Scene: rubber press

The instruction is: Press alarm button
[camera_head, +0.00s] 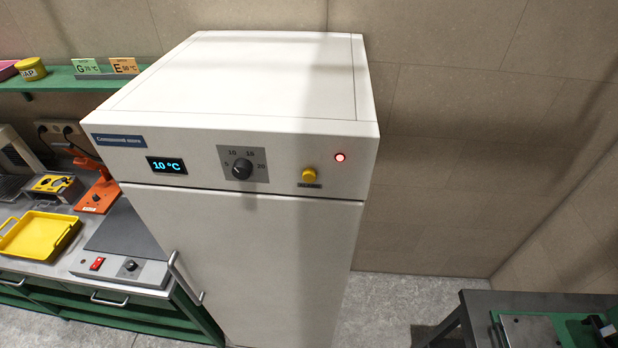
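A tall white cabinet (270,250) with a blue label on its front stands in the middle of the head view. A yellow button (309,175) is on the right part of its upper front panel, with a small dark label under it. A red lamp (340,157) glows to the upper right of the button. A black dial (242,169) and a blue display (166,165) reading 10 °C are to the left of the button. Neither of my grippers shows in the view.
A workbench at left holds a yellow tray (38,236), a grey plate device (123,245) and an orange stand (97,194). A green shelf (60,80) is above. A dark table (535,300) stands at lower right. Floor (388,305) between cabinet and table is clear.

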